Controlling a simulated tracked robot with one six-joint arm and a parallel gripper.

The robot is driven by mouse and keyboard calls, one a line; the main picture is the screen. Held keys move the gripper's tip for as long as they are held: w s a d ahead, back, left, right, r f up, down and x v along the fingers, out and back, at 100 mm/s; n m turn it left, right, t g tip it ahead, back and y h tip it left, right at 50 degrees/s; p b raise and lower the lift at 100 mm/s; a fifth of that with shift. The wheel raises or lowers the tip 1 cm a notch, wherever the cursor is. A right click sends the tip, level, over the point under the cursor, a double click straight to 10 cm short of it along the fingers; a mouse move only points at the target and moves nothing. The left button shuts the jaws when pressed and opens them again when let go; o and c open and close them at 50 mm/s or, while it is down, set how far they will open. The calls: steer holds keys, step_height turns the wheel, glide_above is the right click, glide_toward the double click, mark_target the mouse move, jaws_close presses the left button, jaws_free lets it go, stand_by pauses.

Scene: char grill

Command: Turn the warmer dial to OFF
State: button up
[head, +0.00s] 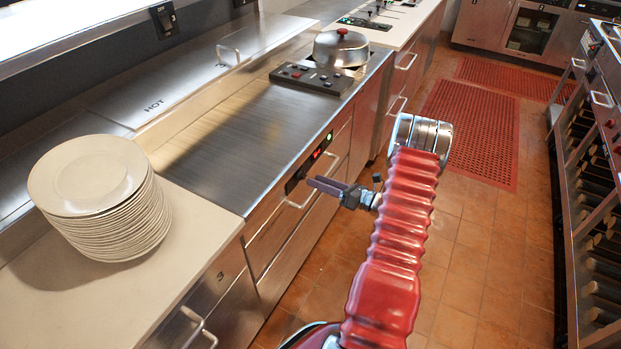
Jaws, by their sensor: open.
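A narrow black control panel (309,163) is set in the front of the steel counter, with a small red display (317,154) and a green light (329,136). No dial can be clearly made out on it, and its lower end lies close to my gripper in the picture. My gripper (313,182) is open and empty, with its dark fingers pointing left toward the counter front near the panel's lower end. I cannot tell whether the fingertips touch anything.
A drawer handle (303,195) sticks out just below the panel. A stack of plates (98,190) stands on the pale counter at left. A domed lid (341,48) and a black button panel (311,78) are on the counter farther back. The tiled aisle (475,250) at right is clear.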

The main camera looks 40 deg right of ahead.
mark_target(306, 176)
steer(key=shift+x, duration=2.05)
steer(key=c, duration=0.9)
steer(key=shift+d, duration=0.25)
steer(key=shift+c, duration=0.7)
steer(key=shift+a, duration=0.15)
